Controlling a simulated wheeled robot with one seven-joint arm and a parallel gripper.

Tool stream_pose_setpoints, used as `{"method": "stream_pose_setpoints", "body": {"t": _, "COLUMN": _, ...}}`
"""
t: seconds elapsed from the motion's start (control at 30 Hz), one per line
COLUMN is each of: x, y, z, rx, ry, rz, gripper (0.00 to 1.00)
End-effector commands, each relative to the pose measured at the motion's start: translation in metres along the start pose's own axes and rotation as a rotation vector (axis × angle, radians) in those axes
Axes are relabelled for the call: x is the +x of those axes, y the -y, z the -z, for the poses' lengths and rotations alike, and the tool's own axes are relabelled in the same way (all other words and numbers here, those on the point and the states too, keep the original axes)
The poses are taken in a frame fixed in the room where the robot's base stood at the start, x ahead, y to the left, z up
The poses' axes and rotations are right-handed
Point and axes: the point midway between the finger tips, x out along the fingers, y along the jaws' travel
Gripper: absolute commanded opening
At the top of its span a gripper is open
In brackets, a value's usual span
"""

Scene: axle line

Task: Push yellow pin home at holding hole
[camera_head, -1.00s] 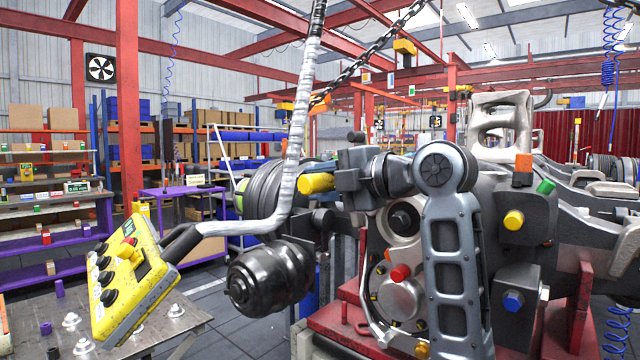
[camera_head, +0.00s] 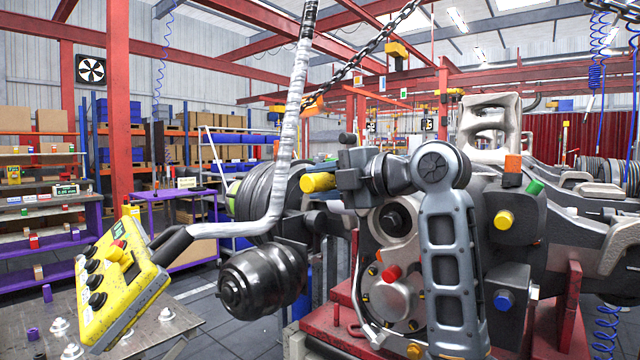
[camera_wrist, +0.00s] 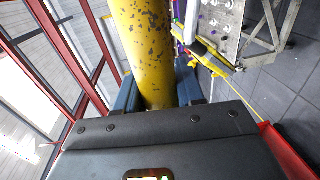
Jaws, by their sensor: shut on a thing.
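The yellow pin (camera_head: 317,182) juts leftward, about level, from beside my gripper (camera_head: 345,172). In the wrist view the yellow pin (camera_wrist: 148,55) is a thick cylinder with chipped paint, running away from the palm. The blue fingers of my gripper (camera_wrist: 157,95) are shut on it, one on each side. I cannot pick out the holding hole; the pin's far end is out of frame in the wrist view. Another yellow plug (camera_head: 504,219) sits in a dark block on the axle assembly at the right.
A yellow control pendant (camera_head: 120,285) hangs on a bent pipe at the left. A black ribbed cylinder (camera_head: 262,280) is below the pin. A red stand (camera_head: 345,335) carries the axle parts. A purple shelf (camera_head: 40,250) stands at the far left.

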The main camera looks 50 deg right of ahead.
Motion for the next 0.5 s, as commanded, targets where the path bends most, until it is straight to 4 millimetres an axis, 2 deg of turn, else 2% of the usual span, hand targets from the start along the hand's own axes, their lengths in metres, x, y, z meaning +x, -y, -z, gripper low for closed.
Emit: {"method": "stream_pose_setpoints", "body": {"t": 0.5, "x": 0.0, "y": -0.001, "z": -0.014, "rx": -0.002, "ry": 0.0, "rz": -0.002, "gripper": 0.0}}
